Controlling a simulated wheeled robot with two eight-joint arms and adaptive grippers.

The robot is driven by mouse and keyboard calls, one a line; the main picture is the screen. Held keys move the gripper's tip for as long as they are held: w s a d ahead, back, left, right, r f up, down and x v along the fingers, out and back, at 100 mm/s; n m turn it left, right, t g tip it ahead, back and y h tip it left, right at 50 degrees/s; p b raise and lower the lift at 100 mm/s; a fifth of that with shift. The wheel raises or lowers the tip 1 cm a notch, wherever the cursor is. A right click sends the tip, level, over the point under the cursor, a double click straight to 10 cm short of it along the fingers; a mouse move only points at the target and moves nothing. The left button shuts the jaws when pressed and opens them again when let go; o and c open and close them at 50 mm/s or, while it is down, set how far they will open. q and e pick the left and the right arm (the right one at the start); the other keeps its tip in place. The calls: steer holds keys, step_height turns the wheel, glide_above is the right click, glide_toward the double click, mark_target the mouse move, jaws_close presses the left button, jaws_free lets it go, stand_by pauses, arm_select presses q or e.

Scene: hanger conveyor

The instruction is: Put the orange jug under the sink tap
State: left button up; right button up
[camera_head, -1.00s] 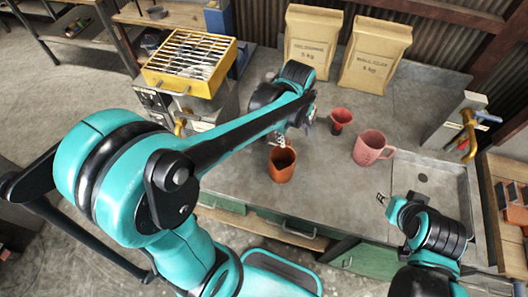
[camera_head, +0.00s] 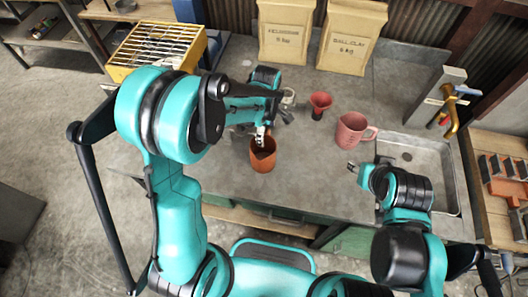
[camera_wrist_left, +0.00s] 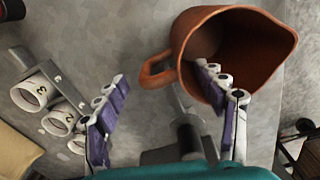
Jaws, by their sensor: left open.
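The orange jug (camera_head: 263,158) stands upright on the grey counter, left of the sink. In the left wrist view the jug (camera_wrist_left: 255,50) shows its open mouth, with its handle (camera_wrist_left: 157,70) toward the fingers. My left gripper (camera_wrist_left: 165,110) is open at the jug. The handle lies between its two fingers in the picture, and one finger overlaps the mouth; contact is unclear.
A red funnel-like cup (camera_head: 320,106) and a pink mug (camera_head: 352,130) stand between jug and tap. Two paper bags (camera_head: 287,32) are at the back. A yellow grill (camera_head: 158,48) is at the left. White numbered rings (camera_wrist_left: 45,100) lie left of the gripper.

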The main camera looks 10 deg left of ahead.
arm_select(q)
steer(key=c, duration=1.6)
steer(key=shift+r, duration=0.1)
